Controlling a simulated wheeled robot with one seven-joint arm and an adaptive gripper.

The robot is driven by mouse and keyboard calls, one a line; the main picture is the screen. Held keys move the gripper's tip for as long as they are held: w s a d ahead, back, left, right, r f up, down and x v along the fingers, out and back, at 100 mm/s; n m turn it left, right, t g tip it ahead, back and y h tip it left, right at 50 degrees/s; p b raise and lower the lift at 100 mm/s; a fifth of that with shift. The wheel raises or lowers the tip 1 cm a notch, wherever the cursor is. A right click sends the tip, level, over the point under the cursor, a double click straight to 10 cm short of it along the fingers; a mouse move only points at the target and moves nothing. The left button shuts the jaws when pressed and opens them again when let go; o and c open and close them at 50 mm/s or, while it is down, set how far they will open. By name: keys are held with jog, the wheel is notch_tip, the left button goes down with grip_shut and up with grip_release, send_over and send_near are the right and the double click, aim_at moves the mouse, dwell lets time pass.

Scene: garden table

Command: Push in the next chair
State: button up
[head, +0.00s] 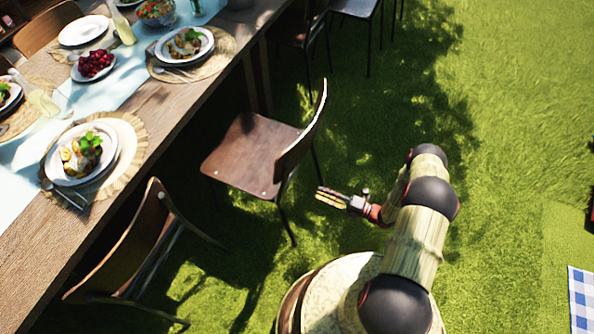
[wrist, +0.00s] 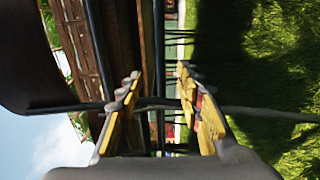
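A brown wooden chair (head: 240,152) with dark metal legs stands on the grass, pulled out from the long wooden table (head: 190,88). Its seat faces the table and its curved backrest (head: 303,130) faces my side. My gripper (head: 325,196) is just behind and to the right of this chair, below the top of the backrest and apart from it in the head view. In the wrist view my gripper (wrist: 157,75) has its yellow-padded fingers spread with nothing held. A dark curved panel (wrist: 35,60), seemingly the backrest, and a thin dark bar show close by.
Another chair (head: 135,245) stands closer to the table at the lower left. More chairs (head: 300,25) stand farther along this side. The table holds plates of food (head: 85,160) and bottles. Open grass (head: 510,130) lies to the right. A blue checked cloth (head: 582,298) is at the right edge.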

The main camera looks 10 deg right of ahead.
jog(key=x, duration=1.6)
jog(key=shift+a, duration=0.1)
jog(key=shift+c, duration=0.7)
jog(key=shift+f, duration=0.1)
jog(key=c, duration=0.8)
grip_shut()
